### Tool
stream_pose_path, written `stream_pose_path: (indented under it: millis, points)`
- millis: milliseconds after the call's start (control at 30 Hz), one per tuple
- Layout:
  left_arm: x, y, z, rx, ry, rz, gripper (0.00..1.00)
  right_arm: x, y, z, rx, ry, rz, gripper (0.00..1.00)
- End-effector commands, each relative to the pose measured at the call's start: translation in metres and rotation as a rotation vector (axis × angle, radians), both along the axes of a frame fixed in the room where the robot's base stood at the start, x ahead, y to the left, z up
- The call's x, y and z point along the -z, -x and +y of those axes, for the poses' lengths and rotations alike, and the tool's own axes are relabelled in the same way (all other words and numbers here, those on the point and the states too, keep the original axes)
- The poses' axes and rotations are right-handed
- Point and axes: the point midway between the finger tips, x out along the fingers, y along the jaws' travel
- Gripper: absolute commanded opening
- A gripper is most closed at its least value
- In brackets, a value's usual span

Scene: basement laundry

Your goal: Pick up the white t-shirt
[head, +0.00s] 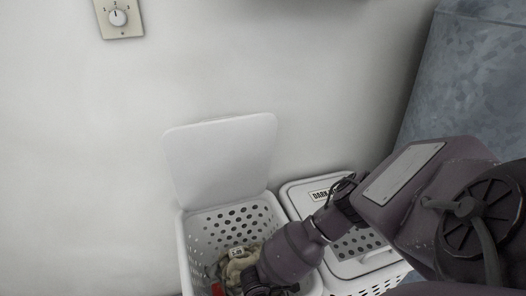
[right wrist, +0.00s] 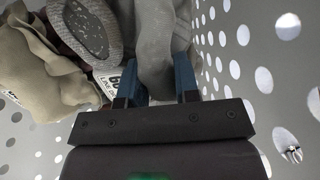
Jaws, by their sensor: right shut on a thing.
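The right wrist view shows a pale grey-white cloth (right wrist: 158,42) pinched between the two blue fingers of my right gripper (right wrist: 156,82). It could be the white t-shirt, but its full shape is hidden. In the head view my right arm reaches down into the open white laundry hamper (head: 192,272), and the right gripper (head: 262,284) is low inside it, near the picture's bottom edge. My left gripper is not in view.
A beige garment (head: 238,267) and a red thing (head: 217,289) lie in the hamper. A grey speckled sock-like item (right wrist: 87,28) is close to the gripper. The hamper's lid (head: 225,155) stands open against the wall. A closed hamper (head: 296,197) labelled "DARK" adjoins it on the right.

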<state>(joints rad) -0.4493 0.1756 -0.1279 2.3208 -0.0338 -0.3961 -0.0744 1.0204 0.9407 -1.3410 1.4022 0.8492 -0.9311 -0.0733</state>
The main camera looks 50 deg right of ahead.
Motion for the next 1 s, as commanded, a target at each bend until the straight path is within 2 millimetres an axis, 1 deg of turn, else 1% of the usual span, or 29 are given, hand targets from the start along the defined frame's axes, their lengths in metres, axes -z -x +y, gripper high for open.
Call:
stream_pose_path:
  millis: [33,100,167,267,400,600,800,900,1000]
  points:
    - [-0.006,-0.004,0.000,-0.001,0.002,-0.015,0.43,-0.010,-0.003,0.000,0.000,-0.001,-0.007,0.00]
    - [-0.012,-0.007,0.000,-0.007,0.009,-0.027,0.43,-0.023,-0.005,0.000,0.001,0.000,-0.012,0.00]
    - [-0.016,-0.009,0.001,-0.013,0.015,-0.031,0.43,-0.037,-0.006,0.000,0.002,-0.002,-0.015,0.00]
    - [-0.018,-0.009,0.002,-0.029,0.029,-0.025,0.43,-0.063,-0.008,0.000,0.002,-0.002,-0.020,0.00]
    - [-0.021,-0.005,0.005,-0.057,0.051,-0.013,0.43,-0.103,-0.008,0.000,0.001,-0.001,-0.021,0.00]
    - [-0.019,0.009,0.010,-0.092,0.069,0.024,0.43,-0.150,-0.006,0.000,0.001,-0.001,-0.018,0.00]
    - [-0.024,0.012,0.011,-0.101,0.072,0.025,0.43,-0.183,-0.004,0.000,0.001,-0.002,-0.011,0.00]
    - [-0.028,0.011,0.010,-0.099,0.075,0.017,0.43,-0.193,-0.003,0.000,0.001,-0.001,-0.009,0.00]
    - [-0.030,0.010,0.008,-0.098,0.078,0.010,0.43,-0.198,-0.002,0.000,0.000,-0.001,-0.005,0.00]
